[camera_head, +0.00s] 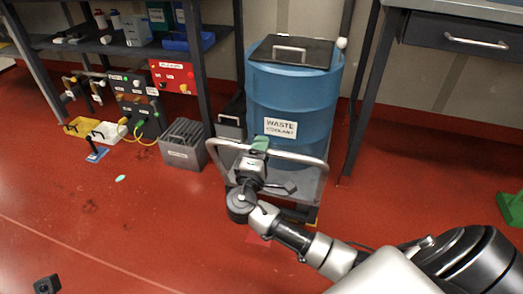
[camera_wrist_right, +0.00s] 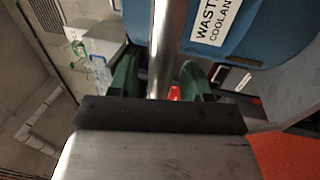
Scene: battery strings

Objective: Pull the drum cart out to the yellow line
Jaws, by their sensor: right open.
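My right gripper (camera_head: 260,145) is at the middle of the handle. In the right wrist view, the handle bar (camera_wrist_right: 165,40) runs between the open green fingers of my right gripper (camera_wrist_right: 157,78), with gaps showing beside it. The drum (camera_wrist_right: 270,30) is just beyond. A thin pale line (camera_head: 45,230) crosses the floor at lower left; I cannot tell its colour surely. My left gripper is not seen.
A grey ribbed box (camera_head: 184,145) stands left of the cart. Several battery units and cables are farther left. A table leg (camera_head: 362,95) is close on the right. A green object (camera_head: 511,208) is at the right edge. A small dark block (camera_head: 47,285) shows at lower left. Front floor is mostly clear.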

